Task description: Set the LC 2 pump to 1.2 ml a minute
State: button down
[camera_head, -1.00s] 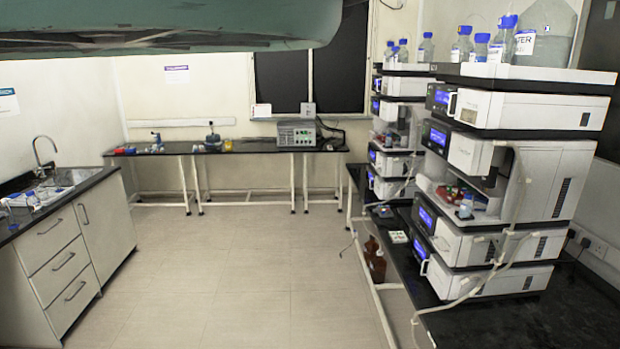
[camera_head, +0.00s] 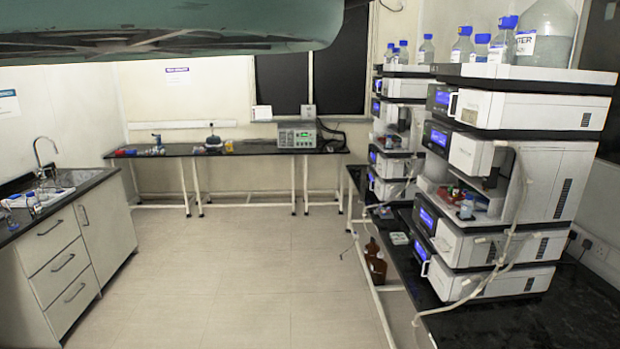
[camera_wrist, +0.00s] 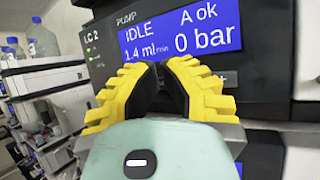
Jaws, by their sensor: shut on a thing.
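The LC 2 pump panel (camera_wrist: 264,60) fills the upper wrist view, dark with a lit blue display (camera_wrist: 190,32). The display reads IDLE, 1.4 ml/min, A ok and 0 bar. My gripper (camera_wrist: 160,82) has yellow ribbed fingers with dark tips, drawn together in front of the panel below the display. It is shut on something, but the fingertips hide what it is. A button marked with a plus (camera_wrist: 223,77) shows just right of the fingers. The panel part behind the fingers is hidden. My gripper is not seen in the head view.
In the head view, a near instrument stack (camera_head: 535,180) and a farther stack (camera_head: 403,88) stand on the right bench, with bottles (camera_head: 505,40) on top. A tube hangs in front of the near stack. A sink counter (camera_head: 70,205) is at left. The middle floor (camera_head: 240,270) is clear.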

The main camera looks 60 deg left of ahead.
jog(key=shift+s+a+b, duration=0.35)
jog(key=shift+s+a, duration=0.05)
jog(key=shift+s, duration=0.35)
jog(key=shift+s+a+b, duration=0.1)
jog(key=shift+s+a, duration=0.35)
jog(key=shift+s, duration=0.25)
jog(key=shift+s+a+b, duration=0.15)
jog(key=shift+s+a, duration=0.25)
jog(key=shift+s, duration=0.35)
jog(key=shift+s+a+b, duration=0.1)
jog(key=shift+s+a, duration=0.35)
jog(key=shift+s, duration=0.25)
